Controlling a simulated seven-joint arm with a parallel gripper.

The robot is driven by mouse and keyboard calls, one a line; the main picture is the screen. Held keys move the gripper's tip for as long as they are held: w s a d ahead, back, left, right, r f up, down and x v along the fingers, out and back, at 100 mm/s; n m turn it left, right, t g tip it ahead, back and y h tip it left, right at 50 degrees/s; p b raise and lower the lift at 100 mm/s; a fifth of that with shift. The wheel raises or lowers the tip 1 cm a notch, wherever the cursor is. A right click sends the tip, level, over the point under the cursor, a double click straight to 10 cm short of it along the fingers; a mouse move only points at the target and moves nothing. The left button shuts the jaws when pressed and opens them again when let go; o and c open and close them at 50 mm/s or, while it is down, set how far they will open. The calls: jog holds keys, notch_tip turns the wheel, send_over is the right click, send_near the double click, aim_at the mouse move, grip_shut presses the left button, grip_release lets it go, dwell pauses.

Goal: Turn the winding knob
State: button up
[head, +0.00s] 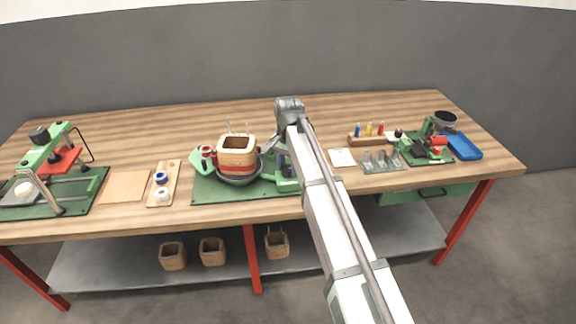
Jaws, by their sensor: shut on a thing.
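The winding machine stands on a green base (228,191) in the middle of the bench. It carries a wooden coil former (237,150) with a red band, over a dark round dish (238,178). Its left green bracket has a red and white part (207,151); its right green support (287,184) stands beside my arm. My gripper (267,148) reaches down just right of the coil former, at the machine's right side. It is shut on the winding knob, which is mostly hidden; the fingertips are small and partly covered.
At the left are a green and red press (50,160), a tan board (126,187) and a spool tray (164,185). At the right are a rack of coloured tools (369,136), a small green machine (428,148) and a blue tray (463,146). The bench's back strip is clear.

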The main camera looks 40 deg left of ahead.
aim_at(288, 167)
dwell(0.7)
jog(key=o, duration=1.1)
jog(key=shift+c, duration=0.2)
notch_tip(288, 167, up, 14)
jog(key=shift+f, duration=0.1)
dwell(0.4)
